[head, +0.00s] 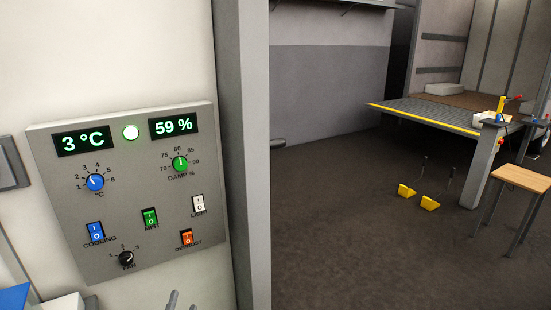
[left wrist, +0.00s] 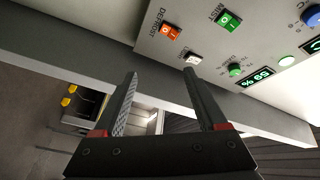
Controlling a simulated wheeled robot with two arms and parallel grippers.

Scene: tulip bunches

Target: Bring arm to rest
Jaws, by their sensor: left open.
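My left gripper (head: 183,303) shows only as grey fingertips at the bottom edge of the head view, below the control panel (head: 125,215). In the left wrist view the left gripper (left wrist: 162,76) is open, with nothing between its two fingers. The panel's white light switch (left wrist: 192,59) appears close to the right fingertip there; I cannot tell whether they touch, but the head view shows the fingertips below the panel. My right gripper is not in view.
The panel is on a pale wall beside a grey post (head: 243,150). Its displays read 3 °C and 59 %, with a lit green lamp (head: 131,132) between them. A yellow-edged platform (head: 425,115) and a wooden stool (head: 522,179) stand at right.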

